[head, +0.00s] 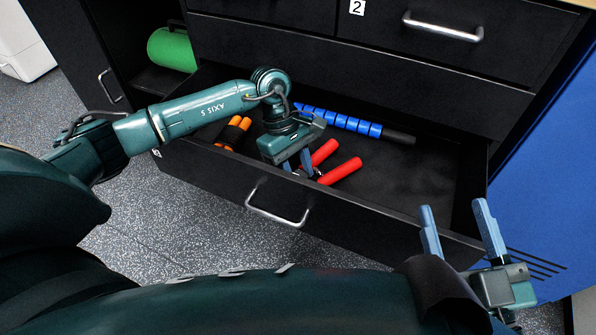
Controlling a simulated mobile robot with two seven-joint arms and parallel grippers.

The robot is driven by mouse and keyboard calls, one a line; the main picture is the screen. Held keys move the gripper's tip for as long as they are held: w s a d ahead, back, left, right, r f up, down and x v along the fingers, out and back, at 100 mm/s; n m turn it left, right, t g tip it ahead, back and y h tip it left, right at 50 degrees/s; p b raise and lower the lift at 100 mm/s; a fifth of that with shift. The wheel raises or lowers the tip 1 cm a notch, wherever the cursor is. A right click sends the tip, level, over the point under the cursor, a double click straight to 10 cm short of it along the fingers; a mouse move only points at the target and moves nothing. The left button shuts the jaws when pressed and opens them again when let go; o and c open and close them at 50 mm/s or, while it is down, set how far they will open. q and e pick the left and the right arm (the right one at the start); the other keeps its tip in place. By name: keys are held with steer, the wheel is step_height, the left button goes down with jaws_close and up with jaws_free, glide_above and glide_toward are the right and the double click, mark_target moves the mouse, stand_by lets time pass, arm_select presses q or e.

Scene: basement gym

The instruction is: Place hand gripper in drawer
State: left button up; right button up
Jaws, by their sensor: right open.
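The hand gripper with two red handles (341,172) lies inside the open black drawer (345,214). My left gripper (298,166) reaches down into the drawer at the hand gripper's near-left end, where its metal part is mostly hidden. Its two blue-grey fingers show a small gap, but whether they hold the hand gripper or are free of it I cannot tell. My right gripper (461,222) is open and empty in front of the drawer's right corner.
A blue ribbed roller stick (340,120) lies at the drawer's back, and an orange-and-black item (233,132) at its left. The drawer's right side is bare. A green roll (172,49) sits in an open compartment at left. A closed drawer labelled 2 (440,30) is above.

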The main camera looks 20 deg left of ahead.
arm_select(q)
steer(key=o, duration=0.7)
steer(key=shift+c, duration=0.2)
steer(key=o, duration=0.4)
steer(key=shift+o, duration=0.2)
arm_select(e)
steer(key=shift+r, duration=0.25)
steer(key=shift+r, duration=0.1)
arm_select(q)
steer(key=shift+a+r, duration=0.1)
steer(key=shift+r, duration=0.2)
steer(key=p+v, duration=0.3)
steer(key=v, duration=0.8)
steer(key=shift+r, duration=0.3)
arm_select(e)
steer(key=shift+d+f+h, duration=0.35)
steer(key=shift+f+h, duration=0.05)
steer(key=shift+f, duration=0.05)
